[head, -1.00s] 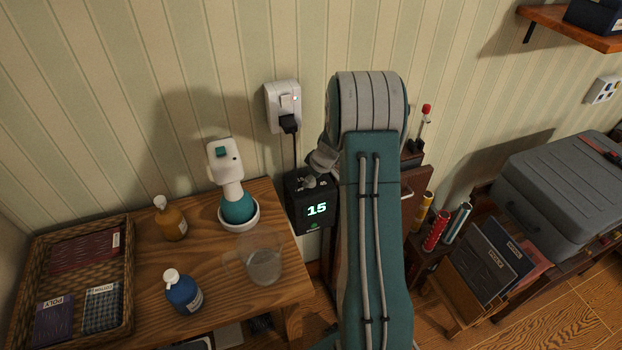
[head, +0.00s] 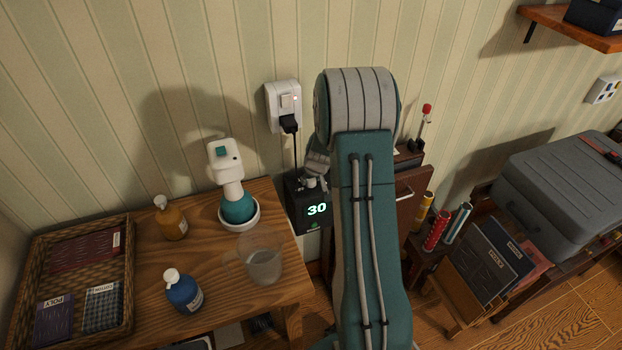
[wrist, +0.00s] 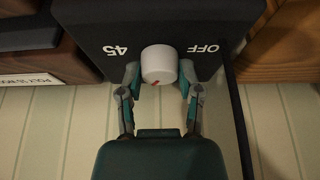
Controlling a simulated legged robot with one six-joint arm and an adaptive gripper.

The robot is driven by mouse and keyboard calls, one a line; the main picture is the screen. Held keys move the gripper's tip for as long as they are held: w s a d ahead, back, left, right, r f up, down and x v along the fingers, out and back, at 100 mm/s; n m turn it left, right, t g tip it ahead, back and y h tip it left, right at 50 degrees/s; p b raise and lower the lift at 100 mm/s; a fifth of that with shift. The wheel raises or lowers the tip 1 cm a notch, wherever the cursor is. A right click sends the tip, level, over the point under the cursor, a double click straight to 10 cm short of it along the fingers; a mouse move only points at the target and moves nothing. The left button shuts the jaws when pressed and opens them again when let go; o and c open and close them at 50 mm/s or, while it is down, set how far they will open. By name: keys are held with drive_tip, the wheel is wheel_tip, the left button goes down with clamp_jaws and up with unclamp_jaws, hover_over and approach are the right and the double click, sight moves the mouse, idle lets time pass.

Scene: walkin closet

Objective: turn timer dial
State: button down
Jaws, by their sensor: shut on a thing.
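The timer (head: 309,203) is a black box beside the right edge of the wooden table, with a lit display reading 30. Its white dial (wrist: 159,65) shows in the wrist view between the markings "45" and "OFF" and carries a red pointer mark on its near edge. My gripper (wrist: 160,78) is shut on the dial, with one finger on each side of it. In the head view my arm hides part of the gripper, and the dial shows small on top of the timer.
A black plug and cord (head: 290,124) run from the wall outlet (head: 284,100) down to the timer. The table (head: 215,265) holds a white-and-teal device (head: 238,205), a clear jug (head: 263,262), an amber bottle (head: 171,220), a blue bottle (head: 184,291) and a basket (head: 126,285).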

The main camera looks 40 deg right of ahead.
drive_tip(key=shift+f+m, duration=0.1)
drive_tip(key=shift+m, duration=0.7)
drive_tip(key=shift+c, duration=1.3)
unclamp_jaws()
drive_tip(key=shift+h, duration=0.3)
drive_tip(key=v, duration=1.2)
drive_tip(key=shift+w, duration=0.2)
